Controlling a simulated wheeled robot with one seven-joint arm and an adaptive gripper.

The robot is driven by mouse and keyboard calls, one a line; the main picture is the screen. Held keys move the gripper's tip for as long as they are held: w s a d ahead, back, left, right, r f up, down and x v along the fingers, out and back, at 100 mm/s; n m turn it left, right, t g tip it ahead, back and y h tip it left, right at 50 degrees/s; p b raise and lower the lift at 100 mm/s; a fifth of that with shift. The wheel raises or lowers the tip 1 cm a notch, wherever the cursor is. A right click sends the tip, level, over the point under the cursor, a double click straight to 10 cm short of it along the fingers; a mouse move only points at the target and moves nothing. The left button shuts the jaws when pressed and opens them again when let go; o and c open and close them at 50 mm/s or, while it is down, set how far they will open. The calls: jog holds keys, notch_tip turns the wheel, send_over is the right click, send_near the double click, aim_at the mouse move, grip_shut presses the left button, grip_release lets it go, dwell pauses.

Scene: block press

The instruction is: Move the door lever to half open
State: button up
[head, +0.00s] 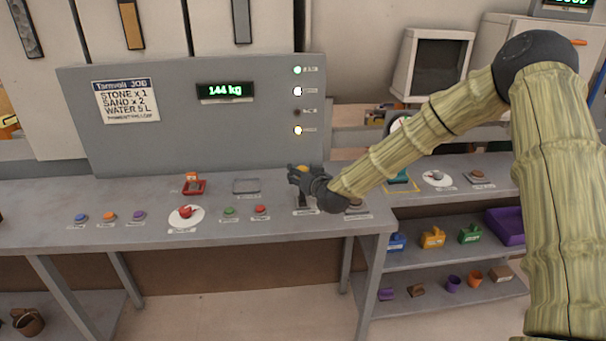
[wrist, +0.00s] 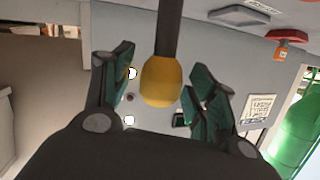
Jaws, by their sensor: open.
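The door lever is a dark upright stick with a yellow knob (wrist: 161,82), seen upside down in the wrist view. Its lower part (head: 306,199) shows in the head view, at the right end of the grey console table, with a label at its foot. My gripper (head: 297,173) is at the top of the lever. In the wrist view its green-padded fingers are open, one on each side of the knob, with gaps on both sides. The knob is mostly hidden by the fingers in the head view, and the lever's exact angle is hard to tell.
The grey panel (head: 180,145) with a 144 kg display (head: 225,91) and indicator lamps stands behind. Left of the lever are a red button (head: 261,209), a green button (head: 230,211) and a red mushroom button (head: 185,211). A brown button (head: 355,205) is close on the right.

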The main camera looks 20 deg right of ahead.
jog(key=v, duration=1.2)
dwell(0.3)
jog(key=s+a+f+g, duration=0.2)
jog(key=s+f+g, duration=0.2)
jog(key=s+f, duration=0.7)
jog(key=s+a+f+g, duration=0.3)
jog(key=s+f, duration=0.3)
jog(key=f, duration=0.9)
jog(key=s+d+f+g, duration=0.1)
jog(key=s+f, duration=0.4)
jog(key=s, duration=0.5)
jog(key=s+f+g+h, duration=0.1)
jog(key=s+f+g, duration=0.3)
jog(key=s, duration=0.7)
jog(key=s+d+f+g, duration=0.1)
jog(key=s+f+g, duration=0.2)
jog(key=s+f, duration=0.3)
jog(key=s, duration=0.5)
jog(key=shift+d+h, duration=0.3)
